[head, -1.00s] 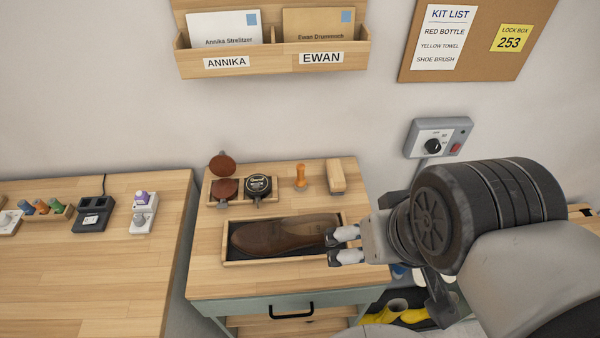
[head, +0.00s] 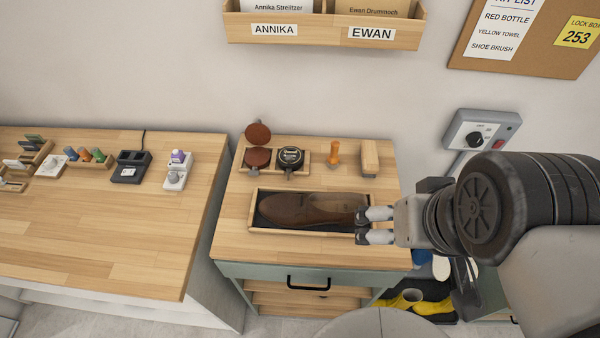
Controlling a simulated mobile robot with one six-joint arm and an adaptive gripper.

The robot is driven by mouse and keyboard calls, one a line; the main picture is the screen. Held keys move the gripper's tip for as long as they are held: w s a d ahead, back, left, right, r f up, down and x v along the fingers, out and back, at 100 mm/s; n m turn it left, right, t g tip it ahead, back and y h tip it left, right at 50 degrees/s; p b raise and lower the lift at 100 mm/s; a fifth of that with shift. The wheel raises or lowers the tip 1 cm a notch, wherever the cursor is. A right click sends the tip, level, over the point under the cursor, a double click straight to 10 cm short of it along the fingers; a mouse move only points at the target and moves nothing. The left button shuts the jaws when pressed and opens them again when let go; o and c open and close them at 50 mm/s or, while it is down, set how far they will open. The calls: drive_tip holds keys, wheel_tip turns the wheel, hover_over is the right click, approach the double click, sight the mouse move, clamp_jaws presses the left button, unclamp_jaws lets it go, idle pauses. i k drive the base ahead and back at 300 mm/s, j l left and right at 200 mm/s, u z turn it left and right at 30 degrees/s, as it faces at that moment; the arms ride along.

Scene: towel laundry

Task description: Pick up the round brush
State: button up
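An upright orange-handled tool (head: 333,153), which looks like the round brush, stands at the back of the small wooden-topped cabinet (head: 230,236). Its lower end is too small to make out clearly. My gripper (head: 364,226) is at the right end of the shoe tray, in front of the orange-handled tool and to its right. Its two fingers point left with a gap between them, and I see nothing held. The gripper covers part of the tray's right end.
A brown shoe (head: 310,209) lies in the wooden tray (head: 290,232). A block brush (head: 369,159) stands right of the orange tool. Polish tins (head: 290,158) sit to its left. A letter holder (head: 320,30) hangs above; a control box (head: 482,131) is on the wall.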

sight(332, 160)
drive_tip(key=i+l+u, duration=0.1)
drive_tip(key=u, duration=0.25)
drive_tip(key=i+l+u, duration=0.1)
drive_tip(key=u, duration=0.25)
drive_tip(key=i+l, duration=0.05)
drive_tip(key=i, duration=0.05)
